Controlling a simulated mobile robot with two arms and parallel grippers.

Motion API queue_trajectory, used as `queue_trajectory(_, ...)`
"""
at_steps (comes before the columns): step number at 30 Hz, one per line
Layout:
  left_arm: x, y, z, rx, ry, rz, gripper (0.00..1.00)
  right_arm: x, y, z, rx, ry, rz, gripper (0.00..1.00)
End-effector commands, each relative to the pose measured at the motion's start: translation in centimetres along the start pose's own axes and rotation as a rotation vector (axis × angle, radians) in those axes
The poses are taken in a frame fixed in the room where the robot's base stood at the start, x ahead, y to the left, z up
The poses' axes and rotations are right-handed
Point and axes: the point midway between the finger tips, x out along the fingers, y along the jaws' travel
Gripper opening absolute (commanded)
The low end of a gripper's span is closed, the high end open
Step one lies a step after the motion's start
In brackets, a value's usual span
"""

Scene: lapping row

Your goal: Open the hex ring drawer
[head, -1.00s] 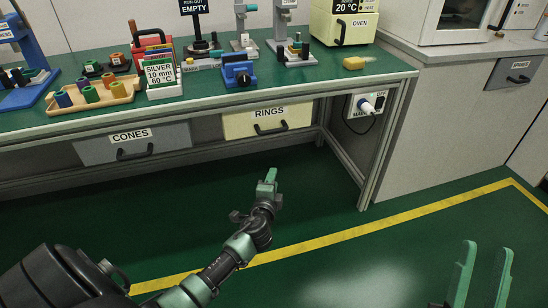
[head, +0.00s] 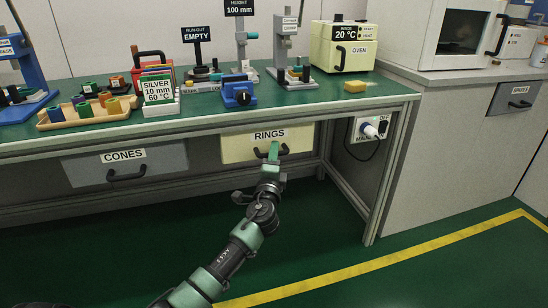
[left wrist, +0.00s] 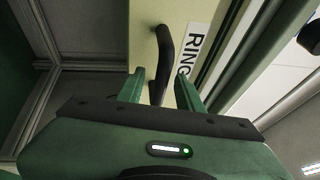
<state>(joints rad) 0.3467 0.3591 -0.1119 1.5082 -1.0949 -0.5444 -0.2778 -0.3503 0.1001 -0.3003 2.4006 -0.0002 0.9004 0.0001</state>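The drawer labelled RINGS (head: 235,147) has a cream front and hangs under the green bench; it looks shut. Its black bar handle (head: 258,154) is partly hidden behind my left gripper (head: 274,150). In the left wrist view the drawer front (left wrist: 145,20) fills the middle, with the handle (left wrist: 165,45) standing out from it. The fingers of my left gripper (left wrist: 161,88) are apart, and the near end of the handle shows between them. I cannot tell whether either finger touches it. My right gripper is out of view.
A grey CONES drawer (head: 85,172) is left of the RINGS drawer. A bench leg (head: 385,190) and a mains switch box (head: 366,131) are to the right. Stands, a blue device (head: 239,92) and an oven (head: 343,50) are on the bench top. The floor in front is clear.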

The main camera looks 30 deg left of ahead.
Motion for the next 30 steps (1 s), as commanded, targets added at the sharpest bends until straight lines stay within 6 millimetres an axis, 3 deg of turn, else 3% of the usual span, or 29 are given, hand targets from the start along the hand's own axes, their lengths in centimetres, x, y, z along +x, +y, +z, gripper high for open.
queue_trajectory(8, 0.25, -0.03, 0.0, -0.001, 0.0, 0.0, 0.36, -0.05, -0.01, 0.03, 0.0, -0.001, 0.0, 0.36)
queue_trajectory(12, 0.24, -0.02, 0.0, -0.001, 0.0, 0.0, 0.0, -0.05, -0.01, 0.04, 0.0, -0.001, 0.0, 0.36)
queue_trajectory(30, 0.21, 0.04, 0.01, -0.001, 0.0, 0.001, 0.0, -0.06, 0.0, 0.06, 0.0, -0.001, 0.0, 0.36)
